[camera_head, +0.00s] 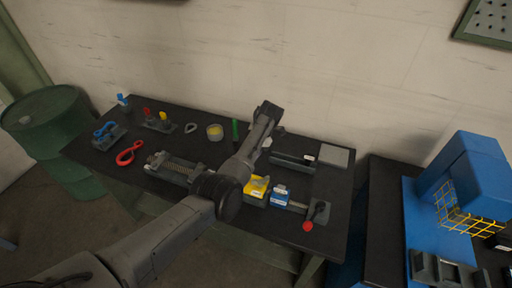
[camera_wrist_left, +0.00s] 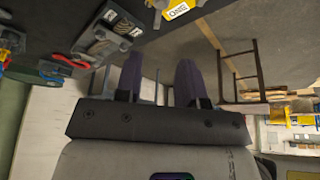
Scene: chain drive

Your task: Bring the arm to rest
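My left arm (camera_head: 237,170) reaches in from the lower left of the head view and stands over the middle of the bench, its dark far end (camera_head: 268,112) near the bench's back edge. The fingers cannot be made out there. In the left wrist view my left gripper (camera_wrist_left: 160,72) has its two purple fingers apart, with nothing between them. My right gripper is in neither view.
The black bench (camera_head: 330,236) holds a spring-like fixture (camera_head: 172,168), red-handled tool (camera_head: 130,153), yellow block (camera_head: 256,187) and blue block (camera_head: 279,195). A green drum (camera_head: 45,122) stands left; a blue machine (camera_head: 470,170) stands right.

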